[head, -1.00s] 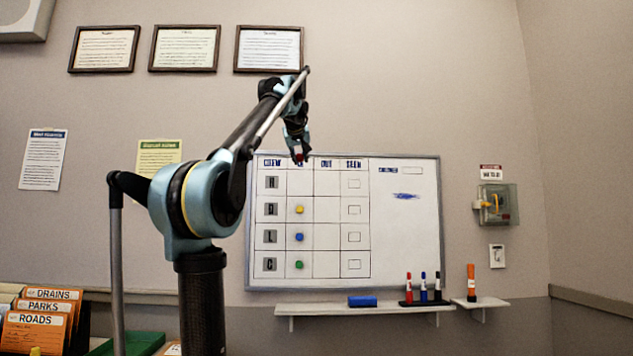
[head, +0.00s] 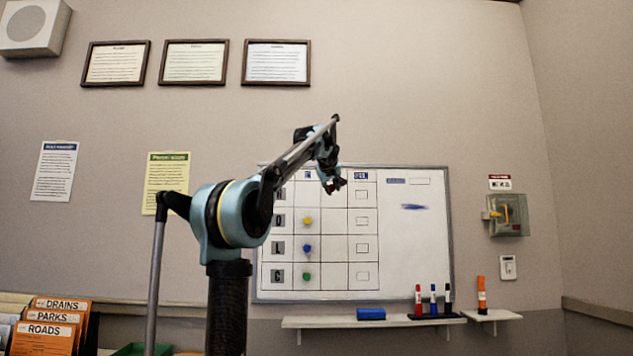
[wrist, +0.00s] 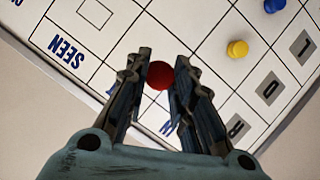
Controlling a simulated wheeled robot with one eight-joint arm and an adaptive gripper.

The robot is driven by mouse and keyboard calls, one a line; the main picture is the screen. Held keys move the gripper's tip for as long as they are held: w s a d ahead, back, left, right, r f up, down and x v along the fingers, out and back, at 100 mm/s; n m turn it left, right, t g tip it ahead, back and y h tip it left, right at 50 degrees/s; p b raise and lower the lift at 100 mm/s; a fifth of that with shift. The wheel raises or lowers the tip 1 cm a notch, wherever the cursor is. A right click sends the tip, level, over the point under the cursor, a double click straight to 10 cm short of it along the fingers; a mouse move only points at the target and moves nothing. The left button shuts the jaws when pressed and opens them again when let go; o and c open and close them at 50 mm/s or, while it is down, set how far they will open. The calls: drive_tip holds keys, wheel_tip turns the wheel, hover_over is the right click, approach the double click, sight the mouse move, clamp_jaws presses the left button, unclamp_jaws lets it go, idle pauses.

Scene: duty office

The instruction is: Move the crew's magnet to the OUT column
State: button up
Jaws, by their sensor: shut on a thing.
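The red magnet (wrist: 159,75) is round and sits between my fingertips in the wrist view. My gripper (wrist: 161,70) is shut on it, in front of the upper part of the chart. In the head view my gripper (head: 336,186) overlaps the top of the OUT column (head: 334,222), hiding its heading and the red magnet. I cannot tell whether the magnet touches the board. The whiteboard (head: 410,255) has a crew chart with letter cards at left. A yellow magnet (head: 308,221), a blue magnet (head: 308,248) and a green magnet (head: 307,277) are in the column left of OUT.
A shelf (head: 330,322) under the board holds a blue eraser (head: 370,314) and several markers (head: 433,302). A yellow-handled switch box (head: 506,215) is on the wall at right. Orange folders (head: 52,330) stand at lower left. The lower OUT cells look empty.

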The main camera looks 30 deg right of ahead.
drive_tip(key=shift+w+d+r+x, duration=0.1)
drive_tip(key=shift+r+x, duration=0.25)
drive_tip(key=shift+x, duration=1.25)
drive_tip(key=shift+w+d+r+x, duration=0.1)
drive_tip(key=shift+r+x, duration=0.25)
drive_tip(key=shift+x, duration=1.25)
drive_tip(key=shift+w+d+r+x, duration=0.1)
drive_tip(key=shift+r+x, duration=0.25)
drive_tip(key=shift+x, duration=1.3)
drive_tip(key=shift+d, duration=0.2)
drive_tip(key=o, duration=0.9)
drive_tip(key=shift+c, duration=0.2)
